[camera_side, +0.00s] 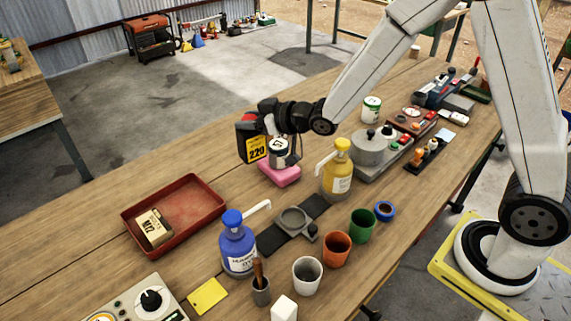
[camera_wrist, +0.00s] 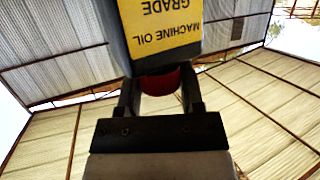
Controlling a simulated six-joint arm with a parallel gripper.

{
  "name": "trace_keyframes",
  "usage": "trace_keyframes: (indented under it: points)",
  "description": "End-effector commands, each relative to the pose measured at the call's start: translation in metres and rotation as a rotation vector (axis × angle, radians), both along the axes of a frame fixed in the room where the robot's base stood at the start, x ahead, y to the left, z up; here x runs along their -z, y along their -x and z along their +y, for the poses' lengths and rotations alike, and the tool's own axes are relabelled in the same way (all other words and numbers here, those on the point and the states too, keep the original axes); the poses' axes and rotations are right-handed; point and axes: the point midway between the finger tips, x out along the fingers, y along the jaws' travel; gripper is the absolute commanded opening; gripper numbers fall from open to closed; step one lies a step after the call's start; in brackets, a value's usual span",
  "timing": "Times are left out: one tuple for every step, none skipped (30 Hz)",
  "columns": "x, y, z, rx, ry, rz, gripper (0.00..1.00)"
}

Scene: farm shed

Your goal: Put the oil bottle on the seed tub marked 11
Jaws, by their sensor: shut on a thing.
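The oil bottle (camera_side: 254,146) is dark with a yellow label reading 220; in the wrist view the bottle (camera_wrist: 160,30) shows "machine oil grade" upside down. My gripper (camera_side: 262,122) is shut on it, and in the wrist view the fingers of my gripper (camera_wrist: 160,84) are at its red cap. The bottle looks upright in the side view. A small dark-and-white tub (camera_side: 278,153) is just right of the bottle, above a pink block; its mark is too small to read. Another tub, white and green (camera_side: 371,109), stands farther back. I cannot tell which is marked 11.
A red tray (camera_side: 182,188) holds a box marked M72 (camera_side: 154,229). A yellow pump bottle (camera_side: 338,170) and a blue one (camera_side: 237,246) stand nearby. Several cups, including an orange one (camera_side: 336,248), line the front. Bare wood lies behind the tray.

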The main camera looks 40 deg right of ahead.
Motion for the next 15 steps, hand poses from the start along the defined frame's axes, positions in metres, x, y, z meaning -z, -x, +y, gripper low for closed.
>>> trace_keyframes:
  points:
    - [-0.001,0.000,0.000,0.001,0.000,-0.002,0.00]
    - [-0.001,-0.001,-0.001,0.002,0.000,-0.002,0.00]
    - [-0.001,-0.001,-0.002,0.003,-0.001,-0.003,0.00]
    - [-0.002,-0.001,-0.004,0.005,-0.001,-0.003,0.00]
    - [-0.002,-0.002,-0.006,0.008,-0.001,-0.004,0.00]
    - [-0.003,-0.002,-0.009,0.013,-0.002,-0.004,0.00]
    - [-0.003,-0.003,-0.012,0.017,-0.003,-0.004,0.00]
    - [-0.004,-0.004,-0.016,0.022,-0.004,-0.005,0.00]
    - [-0.005,-0.005,-0.022,0.031,-0.004,-0.006,0.00]
    - [-0.006,-0.006,-0.027,0.037,-0.006,-0.006,0.00]
    - [-0.008,-0.007,-0.033,0.045,-0.007,-0.008,0.00]
    - [-0.009,-0.008,-0.041,0.057,-0.009,-0.009,0.00]
    - [-0.011,-0.009,-0.048,0.066,-0.009,-0.010,0.00]
    - [-0.012,-0.010,-0.056,0.075,-0.010,-0.011,0.00]
    - [-0.015,-0.011,-0.067,0.091,-0.013,-0.013,0.00]
